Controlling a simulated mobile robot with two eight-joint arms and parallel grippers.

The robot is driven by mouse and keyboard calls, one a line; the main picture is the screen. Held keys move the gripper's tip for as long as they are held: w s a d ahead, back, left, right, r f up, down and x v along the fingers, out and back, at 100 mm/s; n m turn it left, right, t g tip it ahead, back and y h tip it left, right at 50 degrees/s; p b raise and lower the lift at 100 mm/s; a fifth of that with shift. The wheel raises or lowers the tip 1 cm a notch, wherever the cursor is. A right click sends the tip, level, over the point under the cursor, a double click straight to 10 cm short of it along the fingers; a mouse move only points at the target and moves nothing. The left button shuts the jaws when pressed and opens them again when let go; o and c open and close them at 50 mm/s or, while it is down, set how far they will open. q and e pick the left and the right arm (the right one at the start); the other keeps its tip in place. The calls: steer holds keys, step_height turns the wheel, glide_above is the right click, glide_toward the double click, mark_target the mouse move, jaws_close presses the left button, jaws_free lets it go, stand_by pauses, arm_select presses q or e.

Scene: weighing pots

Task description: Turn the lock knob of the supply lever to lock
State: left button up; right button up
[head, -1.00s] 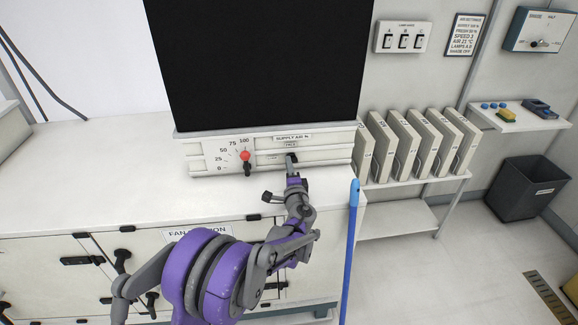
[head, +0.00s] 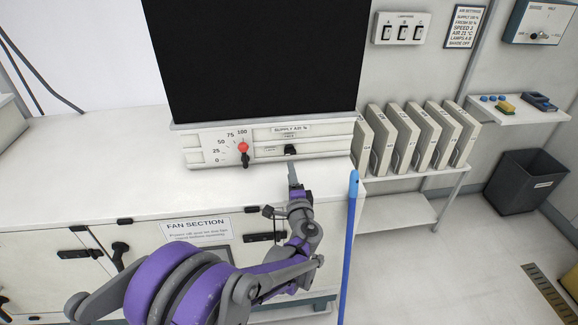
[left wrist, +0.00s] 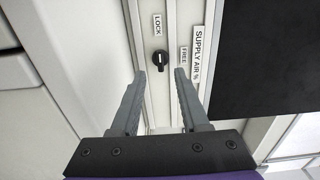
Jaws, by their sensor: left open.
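The black lock knob (head: 290,149) sits on the white front panel below the dark screen, and also shows in the left wrist view (left wrist: 160,61). There, a LOCK label (left wrist: 157,25) is above it and a FREE label (left wrist: 184,57) is to its right. The knob's pale mark seems to line up toward LOCK, though it is small. The supply lever (head: 243,148), with a red ball, stands near 100 on its scale. My left gripper (head: 293,172) is open and just in front of the knob, apart from it. My right gripper is not in view.
A white bench top (head: 90,160) lies below the panel, over a fan section cabinet (head: 195,228). A blue pole (head: 349,245) stands upright just right of my left arm. Several upright binders (head: 400,140) are on a shelf at right.

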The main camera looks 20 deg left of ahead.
arm_select(q)
steer(key=shift+v, duration=1.2)
steer(key=shift+s+a, duration=0.3)
steer(key=shift+s, duration=0.05)
steer(key=s+a+f+n+g+h, duration=0.1)
steer(key=s+a+n+g, duration=0.2)
steer(key=s, duration=0.5)
steer(key=s+a+f+n+g+h, duration=0.1)
steer(key=s+f+n+g, duration=0.1)
steer(key=s+n+g, duration=0.4)
steer(key=s+d+f+n+h, duration=0.1)
steer(key=s+d+f+h, duration=0.1)
steer(key=s, duration=0.4)
steer(key=s+d+f+n+g+h, duration=0.1)
steer(key=s+d+f+h, duration=0.1)
steer(key=s+d, duration=0.2)
steer(key=s+d+f+n+h, duration=0.1)
steer(key=s+d+f+h, duration=0.1)
steer(key=s, duration=0.6)
steer(key=shift+d+h, duration=0.4)
steer(key=shift+d, duration=0.15)
